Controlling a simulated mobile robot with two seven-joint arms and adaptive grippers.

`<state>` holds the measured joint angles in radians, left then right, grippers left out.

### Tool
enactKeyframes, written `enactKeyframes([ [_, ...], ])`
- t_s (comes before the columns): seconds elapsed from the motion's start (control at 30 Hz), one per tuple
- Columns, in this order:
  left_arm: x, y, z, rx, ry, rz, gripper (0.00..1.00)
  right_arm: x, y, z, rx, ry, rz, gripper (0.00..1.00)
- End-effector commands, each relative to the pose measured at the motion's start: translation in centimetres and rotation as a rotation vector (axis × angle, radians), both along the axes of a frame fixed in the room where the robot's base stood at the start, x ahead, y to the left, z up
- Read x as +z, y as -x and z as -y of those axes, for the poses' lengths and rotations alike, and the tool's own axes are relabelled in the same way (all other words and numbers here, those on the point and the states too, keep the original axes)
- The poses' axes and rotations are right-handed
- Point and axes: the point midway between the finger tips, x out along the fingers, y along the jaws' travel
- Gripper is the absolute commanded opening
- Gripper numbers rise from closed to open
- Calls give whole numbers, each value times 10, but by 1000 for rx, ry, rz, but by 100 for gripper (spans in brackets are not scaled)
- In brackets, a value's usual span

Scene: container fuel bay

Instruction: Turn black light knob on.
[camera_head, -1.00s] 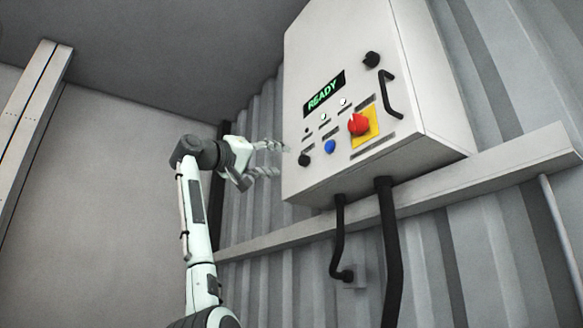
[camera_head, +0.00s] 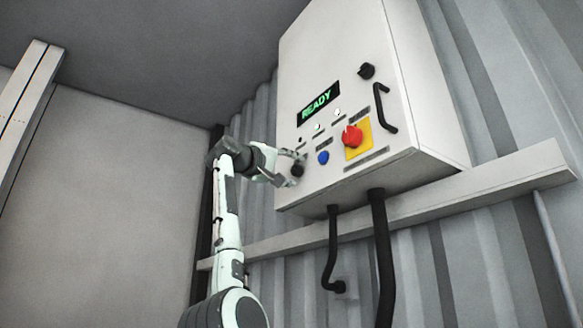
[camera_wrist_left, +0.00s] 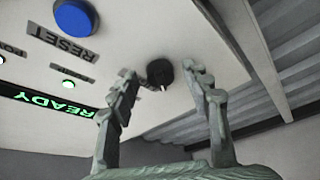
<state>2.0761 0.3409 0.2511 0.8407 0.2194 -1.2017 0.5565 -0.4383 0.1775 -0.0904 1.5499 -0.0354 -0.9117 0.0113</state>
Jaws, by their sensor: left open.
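The black light knob (camera_head: 297,170) is at the lower left of the control box (camera_head: 345,60) face. It also shows in the left wrist view (camera_wrist_left: 159,72), with a small white mark on its edge. My left gripper (camera_head: 294,168) is open at the knob; in the left wrist view its two fingertips (camera_wrist_left: 160,75) stand on either side of it. I cannot tell whether either finger touches it. My right gripper is not in view.
A blue button (camera_head: 323,158) sits just right of the knob, with a red knob on a yellow plate (camera_head: 352,135) further right. A green READY display (camera_head: 318,104) is above. Another black knob (camera_head: 367,71) and a black handle (camera_head: 384,108) are upper right. Black cables (camera_head: 378,250) hang below.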

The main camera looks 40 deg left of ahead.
Motion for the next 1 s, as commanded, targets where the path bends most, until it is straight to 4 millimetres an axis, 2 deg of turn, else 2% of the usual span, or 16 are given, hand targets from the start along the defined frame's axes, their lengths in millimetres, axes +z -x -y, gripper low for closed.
enactKeyframes([
  [0.3, 0, -1, 0, 0, 0, 0, 47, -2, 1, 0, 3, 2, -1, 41],
  [0.7, 0, -1, 0, 0, 0, 0, 0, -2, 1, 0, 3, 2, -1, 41],
  [0.87, -2, -2, -2, 0, -47, 13, 0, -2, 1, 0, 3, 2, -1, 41],
  [1.0, -3, -2, -3, 1, -198, 56, 0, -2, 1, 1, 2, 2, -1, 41],
])
